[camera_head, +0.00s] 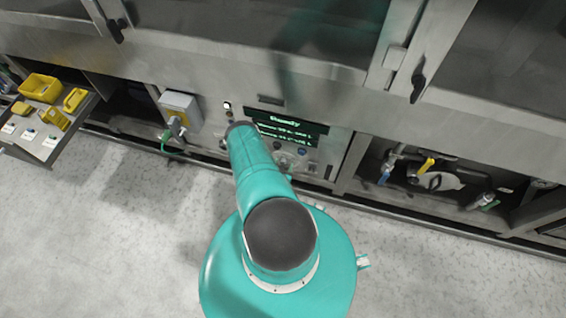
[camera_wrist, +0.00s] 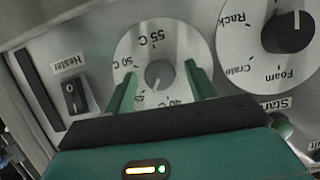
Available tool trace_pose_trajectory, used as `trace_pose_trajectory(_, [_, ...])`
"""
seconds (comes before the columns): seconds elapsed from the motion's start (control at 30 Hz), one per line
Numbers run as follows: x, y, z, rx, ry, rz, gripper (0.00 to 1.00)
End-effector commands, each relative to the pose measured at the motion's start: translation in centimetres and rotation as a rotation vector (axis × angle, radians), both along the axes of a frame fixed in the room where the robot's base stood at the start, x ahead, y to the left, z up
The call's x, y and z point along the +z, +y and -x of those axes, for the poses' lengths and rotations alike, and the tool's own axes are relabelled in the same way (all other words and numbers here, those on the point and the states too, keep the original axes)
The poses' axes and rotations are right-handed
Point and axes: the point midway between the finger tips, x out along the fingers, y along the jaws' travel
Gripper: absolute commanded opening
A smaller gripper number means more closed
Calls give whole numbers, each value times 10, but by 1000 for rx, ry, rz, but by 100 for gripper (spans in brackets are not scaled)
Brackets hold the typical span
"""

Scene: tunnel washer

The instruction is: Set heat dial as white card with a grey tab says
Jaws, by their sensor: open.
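The heat dial (camera_wrist: 150,45) is a round pale plate in the wrist view, marked 55 C at top, 50 C at left, 45 at lower left and 40 C below. Its small grey knob (camera_wrist: 158,75) is at the centre; I cannot tell its setting surely. My gripper (camera_wrist: 158,70) is open, its teal fingers on either side of the knob, with visible gaps. Whether the fingers have reached the knob's depth is unclear. Several small white cards (camera_head: 28,133) lie on the tray at left in the head view, their writing and tabs too small to read. My arm hides the gripper there.
Beside the dial are a black selector knob (camera_wrist: 288,32) marked Rack, Crate and Foam, a Heater switch (camera_wrist: 75,97) and a green Start button (camera_wrist: 283,125). The panel display (camera_head: 285,122) reads Ready. Yellow bins (camera_head: 40,88) stand on the tray (camera_head: 45,152). The floor is clear.

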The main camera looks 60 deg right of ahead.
Motion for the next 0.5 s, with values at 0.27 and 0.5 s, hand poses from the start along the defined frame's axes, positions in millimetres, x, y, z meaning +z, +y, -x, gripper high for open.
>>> trace_pose_trajectory(0.27, [-1, 2, 2, 0, 0, 1, 56])
trace_pose_trajectory(0.5, [-1, 3, 2, 0, -1, 1, 32])
